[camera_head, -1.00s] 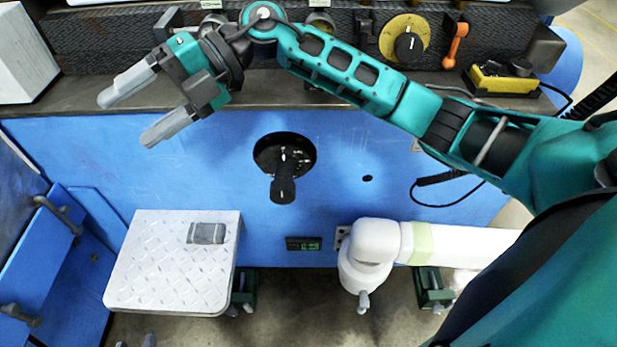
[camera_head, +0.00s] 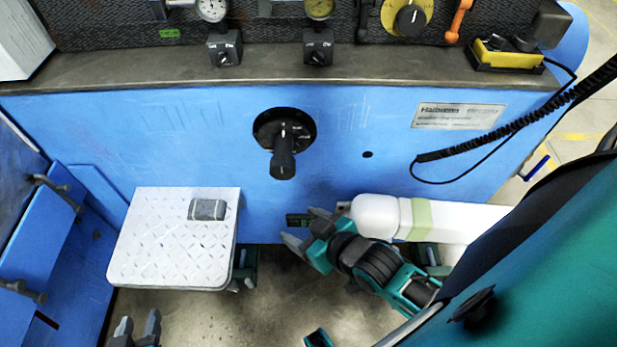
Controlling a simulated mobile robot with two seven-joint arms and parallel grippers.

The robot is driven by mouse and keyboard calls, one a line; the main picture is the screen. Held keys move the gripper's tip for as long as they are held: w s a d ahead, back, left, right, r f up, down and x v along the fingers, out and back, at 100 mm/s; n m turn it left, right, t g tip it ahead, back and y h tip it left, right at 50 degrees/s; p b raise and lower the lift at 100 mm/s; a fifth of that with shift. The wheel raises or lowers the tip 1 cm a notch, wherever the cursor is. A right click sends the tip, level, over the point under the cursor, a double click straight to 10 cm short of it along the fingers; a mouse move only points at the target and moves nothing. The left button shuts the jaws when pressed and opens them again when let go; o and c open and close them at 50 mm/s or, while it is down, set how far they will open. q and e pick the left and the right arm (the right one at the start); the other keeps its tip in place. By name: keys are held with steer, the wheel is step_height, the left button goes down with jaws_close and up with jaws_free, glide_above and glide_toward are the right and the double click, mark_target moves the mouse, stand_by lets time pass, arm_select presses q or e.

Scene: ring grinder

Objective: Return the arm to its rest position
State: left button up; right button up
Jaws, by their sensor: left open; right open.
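My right gripper (camera_head: 304,227) is open and empty. It is low in front of the blue machine front (camera_head: 200,135), its fingers pointing up-left. The rest of the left arm is mostly out of view.
A diamond-plate step (camera_head: 160,245) with a grey block (camera_head: 207,209) stands at the lower left. A black rotary switch (camera_head: 284,145) juts from the machine front. A white cylinder (camera_head: 455,219) lies beside my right gripper. A black coiled cable (camera_head: 520,120) hangs at the right.

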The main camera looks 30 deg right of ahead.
steer(key=shift+s+d+f+g, duration=0.1)
steer(key=shift+s+f+g, duration=0.25)
steer(key=shift+s, duration=0.25)
steer(key=r+p, duration=0.2)
steer(key=shift+s+d+p, duration=0.15)
steer(key=shift+d+p, duration=0.15)
steer(key=shift+p, duration=0.1)
stand_by(1.4)
steer(key=shift+c, duration=0.4)
